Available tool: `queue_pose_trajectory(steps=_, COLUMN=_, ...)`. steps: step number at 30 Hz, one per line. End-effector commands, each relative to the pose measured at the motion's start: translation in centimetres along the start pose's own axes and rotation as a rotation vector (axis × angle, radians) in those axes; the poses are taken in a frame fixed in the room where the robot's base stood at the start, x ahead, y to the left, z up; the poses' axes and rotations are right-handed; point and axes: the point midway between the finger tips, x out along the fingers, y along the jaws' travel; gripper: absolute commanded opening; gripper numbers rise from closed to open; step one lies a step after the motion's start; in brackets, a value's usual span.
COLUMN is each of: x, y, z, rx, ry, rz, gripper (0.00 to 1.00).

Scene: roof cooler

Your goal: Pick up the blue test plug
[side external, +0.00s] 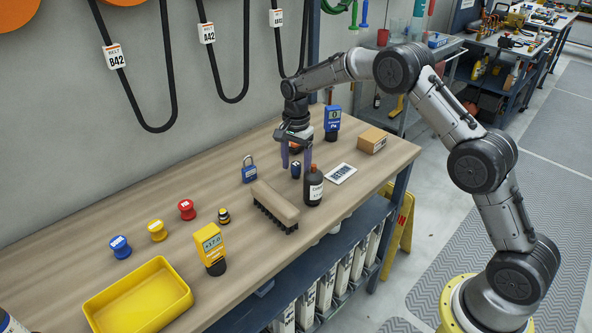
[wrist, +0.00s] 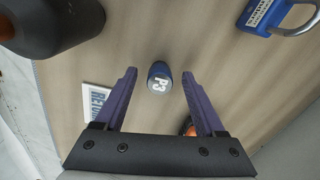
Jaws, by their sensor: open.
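A small blue plug (side external: 296,170) with a dark body stands upright on the wooden bench. In the wrist view the plug (wrist: 159,77) shows its round top, marked P3, with a blue side. My gripper (side external: 296,163) points down over it, with purple fingers apart. In the wrist view the plug appears between the fingertips of the gripper (wrist: 159,72), with a gap on each side. The fingers are not touching it. I cannot tell the exact height of the fingertips above the bench.
A blue padlock (side external: 249,170) is left, a RETURN card (side external: 341,174) right. A blue meter (side external: 332,122) and an orange item (wrist: 188,127), partly hidden, are near. A yellow tray (side external: 97,302) is far left.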

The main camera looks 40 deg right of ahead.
Motion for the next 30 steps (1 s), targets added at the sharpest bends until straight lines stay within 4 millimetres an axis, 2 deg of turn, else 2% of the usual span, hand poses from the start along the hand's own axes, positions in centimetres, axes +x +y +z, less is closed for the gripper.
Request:
queue_pose_trajectory(steps=4, x=0.01, y=0.01, z=0.01, rx=0.0, ry=0.0, rz=0.001, gripper=0.72)
queue_pose_trajectory(steps=16, x=-0.02, y=0.02, z=0.01, rx=0.0, ry=0.0, rz=0.001, gripper=0.0)
queue_pose_trajectory(steps=30, x=-0.53, y=-0.02, z=0.0, rx=0.0, ry=0.0, rz=0.0, gripper=0.0)
